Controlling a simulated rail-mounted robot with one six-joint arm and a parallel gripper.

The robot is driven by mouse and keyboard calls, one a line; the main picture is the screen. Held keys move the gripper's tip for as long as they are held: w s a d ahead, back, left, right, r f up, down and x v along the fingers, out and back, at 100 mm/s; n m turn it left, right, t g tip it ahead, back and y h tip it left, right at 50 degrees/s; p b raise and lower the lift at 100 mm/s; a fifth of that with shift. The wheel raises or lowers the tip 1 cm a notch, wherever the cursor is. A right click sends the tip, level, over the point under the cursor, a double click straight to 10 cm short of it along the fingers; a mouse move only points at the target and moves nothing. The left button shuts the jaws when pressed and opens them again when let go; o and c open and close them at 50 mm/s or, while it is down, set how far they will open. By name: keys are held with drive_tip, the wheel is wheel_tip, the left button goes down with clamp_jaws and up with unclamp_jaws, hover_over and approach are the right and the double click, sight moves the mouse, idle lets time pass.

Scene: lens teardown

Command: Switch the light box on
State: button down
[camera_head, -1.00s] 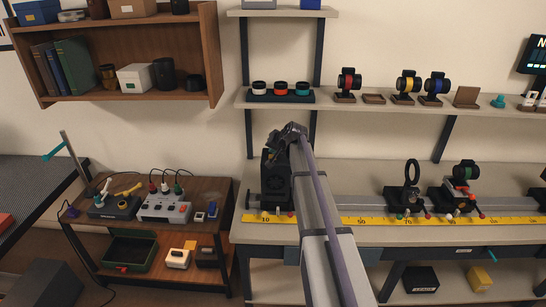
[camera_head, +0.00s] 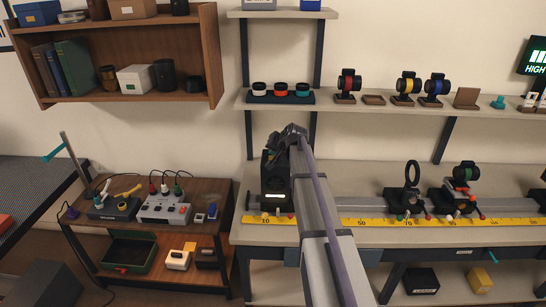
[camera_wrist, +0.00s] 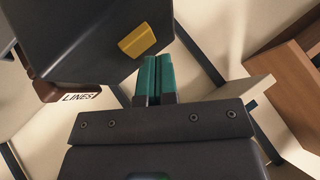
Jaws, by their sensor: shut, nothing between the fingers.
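The light box (camera_head: 275,183) is the black housing at the left end of the bench rail. A bright pale strip shows low on its front in the head view. In the wrist view, a dark housing (camera_wrist: 75,40), which looks like the light box, fills the upper left, with a yellow tab (camera_wrist: 137,41) on its face. My gripper (camera_wrist: 157,62) has its teal fingers shut together, empty, just right of and below the tab; I cannot tell whether they touch the housing. In the head view the arm's end is over the top of the box, and the fingertips are hard to make out.
Along the rail to the right stand a ring holder (camera_head: 412,173) and a lens mount (camera_head: 465,173). A yellow ruler (camera_head: 375,221) runs along the bench front. A display (camera_head: 537,57) at the right reads "HIGH" with bars.

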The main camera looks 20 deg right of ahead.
drive_tip(key=shift+r, duration=0.15)
wheel_tip(320, 180, up, 6)
drive_tip(key=p, duration=0.5)
drive_tip(key=shift+p, duration=0.4)
drive_tip(key=shift+s, duration=0.1)
drive_tip(key=s+a+f+n+g+b, duration=0.1)
drive_tip(key=s+a+f+n+g, duration=0.1)
drive_tip(key=s+a, duration=0.6)
drive_tip(key=s+a+f+n+g+b, duration=0.2)
drive_tip(key=s+a, duration=0.6)
drive_tip(key=s, duration=0.7)
drive_tip(key=s+a+f+n+g+h+b, duration=0.1)
drive_tip(key=s+a+f+n+g, duration=0.2)
drive_tip(key=s+a+f+g, duration=0.2)
drive_tip(key=s+a, duration=0.3)
drive_tip(key=s, duration=0.4)
drive_tip(key=shift+s+f, duration=0.15)
drive_tip(key=shift+f, duration=0.25)
